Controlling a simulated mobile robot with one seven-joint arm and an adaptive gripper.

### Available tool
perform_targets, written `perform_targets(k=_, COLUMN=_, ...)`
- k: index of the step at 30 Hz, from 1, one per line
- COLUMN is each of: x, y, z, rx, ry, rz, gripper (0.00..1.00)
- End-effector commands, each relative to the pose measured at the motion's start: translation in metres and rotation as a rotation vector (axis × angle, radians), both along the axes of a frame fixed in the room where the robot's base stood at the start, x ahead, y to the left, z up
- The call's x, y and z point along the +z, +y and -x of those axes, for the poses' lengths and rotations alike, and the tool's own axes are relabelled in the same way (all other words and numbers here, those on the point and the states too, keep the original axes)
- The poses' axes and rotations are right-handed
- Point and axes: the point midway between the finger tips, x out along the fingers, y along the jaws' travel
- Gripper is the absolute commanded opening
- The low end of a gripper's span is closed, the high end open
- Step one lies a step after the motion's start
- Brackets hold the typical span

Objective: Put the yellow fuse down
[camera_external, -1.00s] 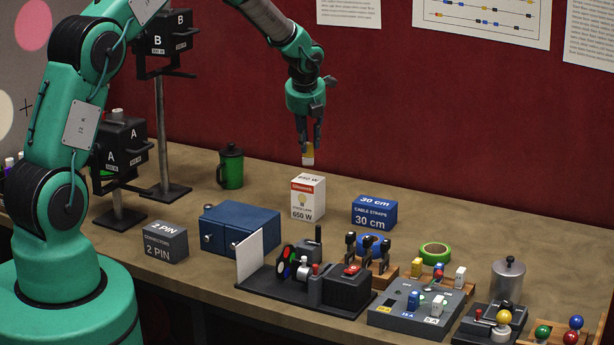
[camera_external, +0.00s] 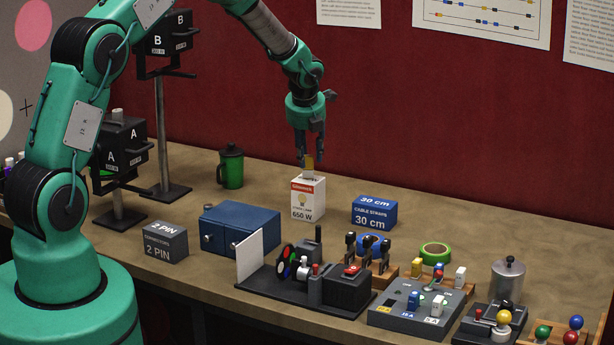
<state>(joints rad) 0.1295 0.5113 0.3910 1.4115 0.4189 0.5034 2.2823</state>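My gripper (camera_external: 310,158) points down just above the white 650 W box (camera_external: 308,204). It is closed around a small piece with a yellow upper part (camera_external: 309,163) and a pale lower end. The pale end is at the box's top; I cannot tell whether it touches or enters it. The held piece is too small to identify surely as a fuse. Another small yellow fuse-like block (camera_external: 417,267) stands in the wooden rack at the right. The grey panel (camera_external: 400,321) in front holds a blue block (camera_external: 413,300) and a white block (camera_external: 437,305).
A blue 30 cm box (camera_external: 374,213) stands right of the white box, and a blue cabinet (camera_external: 240,230) to its left front. A green cup (camera_external: 231,167) is farther left. Green tape (camera_external: 435,253) and a metal canister (camera_external: 508,281) are at the right. Bare bench lies behind these.

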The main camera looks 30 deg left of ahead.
Motion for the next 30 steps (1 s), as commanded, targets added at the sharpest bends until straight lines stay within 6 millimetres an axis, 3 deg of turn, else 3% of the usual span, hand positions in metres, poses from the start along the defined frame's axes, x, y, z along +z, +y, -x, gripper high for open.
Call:
perform_targets(k=11, x=0.001, y=0.000, z=0.000, rx=0.000, ry=0.000, rz=0.000, gripper=0.41)
perform_targets(k=17, x=0.011, y=-0.002, z=0.003, rx=0.000, ry=-0.001, rz=0.000, gripper=0.41)
perform_targets(k=30, x=0.071, y=-0.011, z=0.027, rx=0.000, ry=-0.002, rz=0.000, gripper=0.41)
